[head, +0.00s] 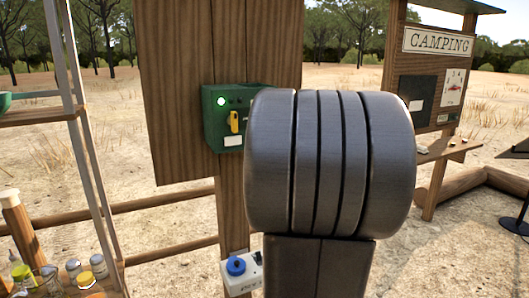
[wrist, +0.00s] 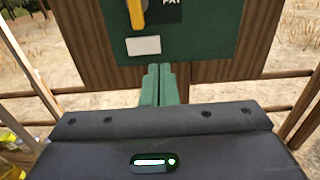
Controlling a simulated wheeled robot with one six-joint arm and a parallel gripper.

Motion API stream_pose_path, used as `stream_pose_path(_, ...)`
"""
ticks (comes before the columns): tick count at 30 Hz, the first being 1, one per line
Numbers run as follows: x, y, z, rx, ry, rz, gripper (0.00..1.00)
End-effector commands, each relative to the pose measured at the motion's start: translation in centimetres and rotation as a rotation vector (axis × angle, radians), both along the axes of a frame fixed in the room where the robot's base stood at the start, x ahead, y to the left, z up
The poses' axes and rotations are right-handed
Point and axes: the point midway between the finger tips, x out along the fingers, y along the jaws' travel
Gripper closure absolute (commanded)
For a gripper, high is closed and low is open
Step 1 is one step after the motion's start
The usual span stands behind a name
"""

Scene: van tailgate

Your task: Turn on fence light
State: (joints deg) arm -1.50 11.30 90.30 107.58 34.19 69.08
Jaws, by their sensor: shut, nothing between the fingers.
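A green control box (head: 222,118) is mounted on a wooden panel (head: 215,50) in the head view. It has a yellow lever (head: 235,122), a round bright light at its upper left, and a white label. My dark arm covers the box's right side. In the wrist view the box (wrist: 210,45) fills the top, with the yellow lever (wrist: 138,14) cut off by the upper edge and the white label (wrist: 143,46) under it. My gripper (wrist: 160,72) is shut and empty, its green fingertips just below the box in the picture. The head view hides my gripper behind my arm.
A white socket box with a blue round cap (head: 236,266) sits low on the post. A shelf with jars (head: 85,278) stands at left. A wooden CAMPING board (head: 437,42) stands at right. Wooden rails (head: 170,202) run behind the panel.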

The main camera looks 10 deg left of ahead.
Motion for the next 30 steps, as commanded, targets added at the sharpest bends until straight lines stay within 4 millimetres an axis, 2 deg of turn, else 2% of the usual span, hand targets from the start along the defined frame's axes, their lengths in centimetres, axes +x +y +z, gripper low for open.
stream_pose_path(9,4.7,3.2,0.2,0.000,0.002,0.002,1.00)
stream_pose_path(15,6.4,4.4,0.1,-0.001,0.001,0.001,1.00)
stream_pose_path(30,7.1,4.8,0.0,-0.001,-0.001,0.000,1.00)
